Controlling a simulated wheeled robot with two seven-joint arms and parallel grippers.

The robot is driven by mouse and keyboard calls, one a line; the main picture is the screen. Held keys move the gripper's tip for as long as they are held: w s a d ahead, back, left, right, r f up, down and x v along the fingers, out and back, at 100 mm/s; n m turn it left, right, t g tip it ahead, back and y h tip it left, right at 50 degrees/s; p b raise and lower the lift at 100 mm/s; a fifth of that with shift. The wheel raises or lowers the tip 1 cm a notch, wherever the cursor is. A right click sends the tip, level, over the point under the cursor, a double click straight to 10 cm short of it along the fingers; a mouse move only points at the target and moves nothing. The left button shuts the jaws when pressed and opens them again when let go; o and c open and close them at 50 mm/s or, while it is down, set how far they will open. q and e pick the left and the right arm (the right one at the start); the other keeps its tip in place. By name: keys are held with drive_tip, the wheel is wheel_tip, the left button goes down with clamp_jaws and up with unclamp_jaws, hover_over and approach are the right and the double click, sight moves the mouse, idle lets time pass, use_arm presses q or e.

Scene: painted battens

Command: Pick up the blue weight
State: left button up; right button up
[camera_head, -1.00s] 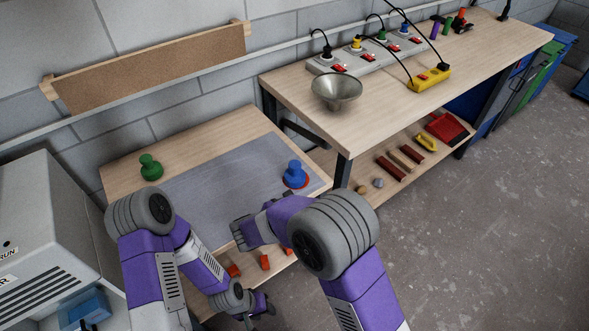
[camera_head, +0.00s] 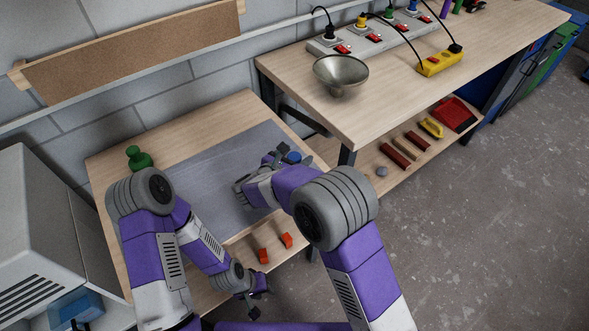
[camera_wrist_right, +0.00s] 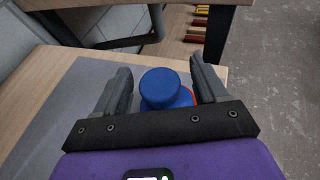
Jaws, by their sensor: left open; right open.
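The blue weight (camera_wrist_right: 160,88) stands on the grey mat (camera_wrist_right: 75,100), on or by a red-orange mark, in the right wrist view. My right gripper (camera_wrist_right: 158,82) is open with its two fingers on either side of the weight's knob; I cannot tell if they touch it. In the head view the blue weight (camera_head: 293,157) shows only in part behind my right gripper (camera_head: 280,157). My left gripper (camera_head: 256,290) is open and empty, low in the head view near the small table's front edge.
A green weight (camera_head: 139,159) stands at the small table's left. A taller workbench (camera_head: 440,90) with a metal bowl (camera_head: 341,72) stands right. A shelf below it holds several items.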

drive_tip(key=shift+a, duration=0.1)
clamp_jaws()
drive_tip(key=shift+r, duration=0.15)
idle(0.3)
